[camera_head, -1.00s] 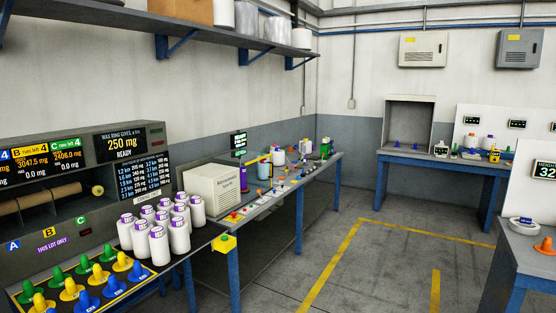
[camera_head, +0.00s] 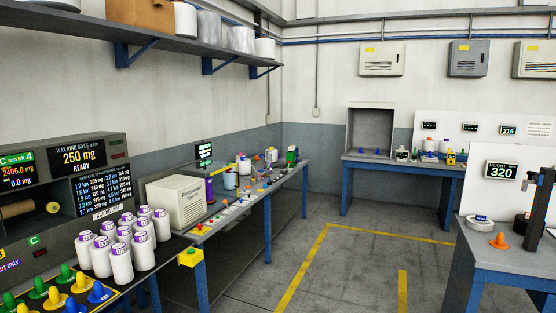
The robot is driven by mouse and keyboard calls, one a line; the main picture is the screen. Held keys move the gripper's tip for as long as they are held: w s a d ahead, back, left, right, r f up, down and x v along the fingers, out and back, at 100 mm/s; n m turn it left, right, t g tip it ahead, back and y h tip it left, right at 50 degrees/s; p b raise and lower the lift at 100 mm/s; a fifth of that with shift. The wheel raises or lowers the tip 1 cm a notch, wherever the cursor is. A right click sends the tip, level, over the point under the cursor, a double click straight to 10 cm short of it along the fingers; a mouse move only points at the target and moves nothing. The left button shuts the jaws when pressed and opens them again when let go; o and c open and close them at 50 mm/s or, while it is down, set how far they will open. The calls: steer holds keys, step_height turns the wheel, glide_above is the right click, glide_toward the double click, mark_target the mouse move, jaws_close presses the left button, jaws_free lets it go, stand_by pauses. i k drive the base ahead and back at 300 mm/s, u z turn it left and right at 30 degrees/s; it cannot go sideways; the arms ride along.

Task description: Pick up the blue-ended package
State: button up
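I cannot make out a blue-ended package in this view. A group of white bobbins with purple ends (camera_head: 121,254) stands on the left bench. Blue cones (camera_head: 100,292) stand in front of them beside yellow and green ones. A white roll (camera_head: 186,21) and a brown box (camera_head: 153,15) sit on the wall shelf, with no blue end that I can see. My gripper is not in view.
A long bench (camera_head: 212,228) with a beige machine (camera_head: 179,201) runs along the left wall. Another blue-legged table (camera_head: 431,171) stands at the back. A table with a height display (camera_head: 501,170) and an orange cone (camera_head: 499,241) is at right. The floor (camera_head: 352,267) between is clear.

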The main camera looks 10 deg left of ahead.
mark_target(244, 166)
steer(key=i, duration=8.75)
steer(key=u, duration=5.6)
steer(key=i, duration=0.1)
steer(key=z, duration=3.8)
